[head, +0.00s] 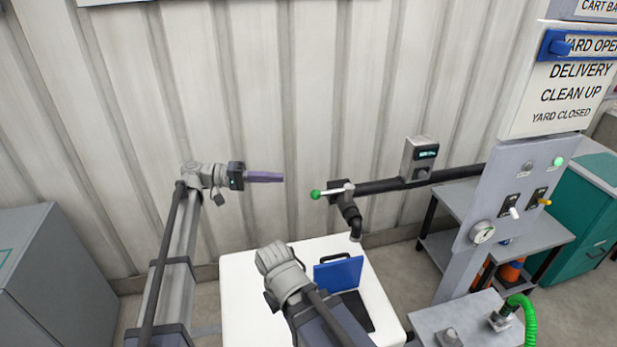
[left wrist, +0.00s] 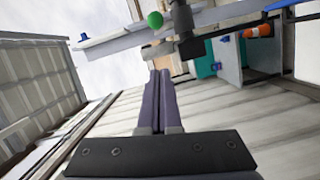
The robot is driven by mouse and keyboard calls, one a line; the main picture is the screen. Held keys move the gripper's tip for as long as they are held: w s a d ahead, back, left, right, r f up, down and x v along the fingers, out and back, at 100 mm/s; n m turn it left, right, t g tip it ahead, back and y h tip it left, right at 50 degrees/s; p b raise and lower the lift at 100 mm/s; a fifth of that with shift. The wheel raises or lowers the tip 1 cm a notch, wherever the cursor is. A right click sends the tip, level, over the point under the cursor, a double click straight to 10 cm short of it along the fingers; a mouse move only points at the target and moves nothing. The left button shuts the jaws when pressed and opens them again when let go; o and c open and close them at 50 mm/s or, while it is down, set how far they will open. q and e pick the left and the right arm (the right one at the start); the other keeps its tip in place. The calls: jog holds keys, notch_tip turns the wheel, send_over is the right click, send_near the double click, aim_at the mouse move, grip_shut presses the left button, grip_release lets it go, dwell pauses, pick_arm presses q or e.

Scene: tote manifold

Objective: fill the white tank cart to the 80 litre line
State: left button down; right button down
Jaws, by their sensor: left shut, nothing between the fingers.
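The white tank cart (head: 245,290) stands low in the middle of the head view, with a raised blue lid (head: 338,274) and a dark area beside it. Above it a dark spout (head: 356,230) hangs down from a valve with a green-tipped lever (head: 316,194). The lever lies roughly level, pointing left. My left gripper (head: 282,178) is shut and empty, left of the green tip and apart from it. In the left wrist view the green tip (left wrist: 155,20) shows beyond the shut fingers (left wrist: 160,75). My right gripper is out of view. No litre line is legible.
A dark pipe runs right from the valve, carrying a grey meter with a lit display (head: 427,154). A grey panel (head: 520,170) has a gauge, switches and a green lamp. A sign board (head: 560,90) stands above it. A corrugated wall stands behind; a grey cabinet (head: 45,270) is left.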

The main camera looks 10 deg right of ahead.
pick_arm(q)
jog(key=w, duration=0.1)
send_near(333, 192)
jog(key=w+d, duration=0.4)
jog(key=w, duration=0.1)
jog(key=s, duration=0.2)
jog(key=s+d+b, duration=0.1)
jog(key=s, duration=0.1)
jog(key=shift+f, duration=0.25)
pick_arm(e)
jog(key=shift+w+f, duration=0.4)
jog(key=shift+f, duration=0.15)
